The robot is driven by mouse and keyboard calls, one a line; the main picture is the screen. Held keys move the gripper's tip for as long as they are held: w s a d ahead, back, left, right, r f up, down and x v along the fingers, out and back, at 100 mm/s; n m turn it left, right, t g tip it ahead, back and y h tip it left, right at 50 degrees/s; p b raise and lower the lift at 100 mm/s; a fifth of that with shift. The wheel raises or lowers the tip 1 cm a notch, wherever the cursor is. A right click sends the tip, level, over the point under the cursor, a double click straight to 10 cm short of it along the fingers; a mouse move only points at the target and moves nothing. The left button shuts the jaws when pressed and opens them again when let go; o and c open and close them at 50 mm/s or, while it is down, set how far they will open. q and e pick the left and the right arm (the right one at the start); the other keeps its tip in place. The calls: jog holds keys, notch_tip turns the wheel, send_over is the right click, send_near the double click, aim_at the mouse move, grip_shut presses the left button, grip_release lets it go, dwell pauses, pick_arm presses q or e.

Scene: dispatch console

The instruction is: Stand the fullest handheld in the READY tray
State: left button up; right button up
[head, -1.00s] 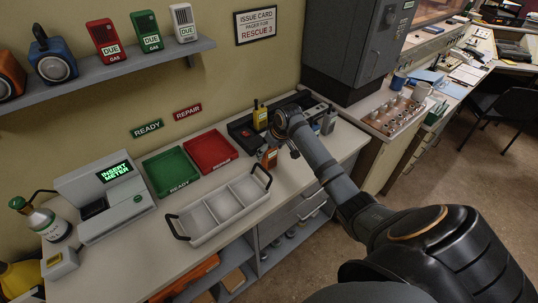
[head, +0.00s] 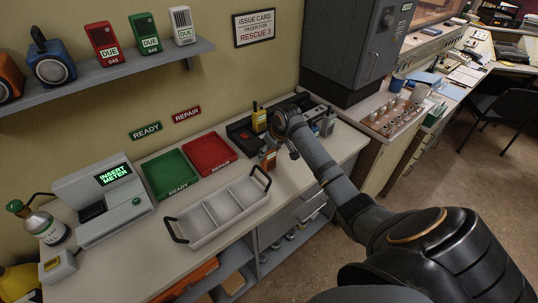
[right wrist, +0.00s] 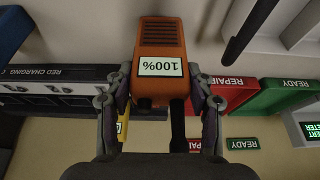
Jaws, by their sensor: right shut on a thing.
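My right gripper (head: 272,148) is shut on an orange handheld (head: 267,160) above the counter, in front of the charger. In the right wrist view the gripper (right wrist: 160,92) has one finger on each side of the orange handheld (right wrist: 160,38), whose screen reads 100%. The green READY tray (head: 170,172) lies flat on the counter to the left and looks empty. A yellow handheld (head: 259,117) stands at the charging rack (head: 240,130). A grey handheld (head: 327,125) stands to the right of my wrist. My left gripper is not in view.
The red REPAIR tray (head: 209,154) lies between the READY tray and the charger. A white three-part carrier (head: 218,210) with raised black handles stands in front of the trays. A meter machine (head: 103,200) stands at the left. A shelf (head: 120,72) overhangs the back wall.

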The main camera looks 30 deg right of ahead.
jog(key=shift+w+r, duration=0.1)
jog(key=shift+r, duration=0.3)
jog(key=s+a+r+b, duration=0.3)
jog(key=s+r+b, duration=0.4)
jog(key=s+r, duration=0.5)
jog(key=shift+s+b, duration=0.35)
jog(key=shift+s, duration=0.6)
jog(key=shift+w, duration=0.1)
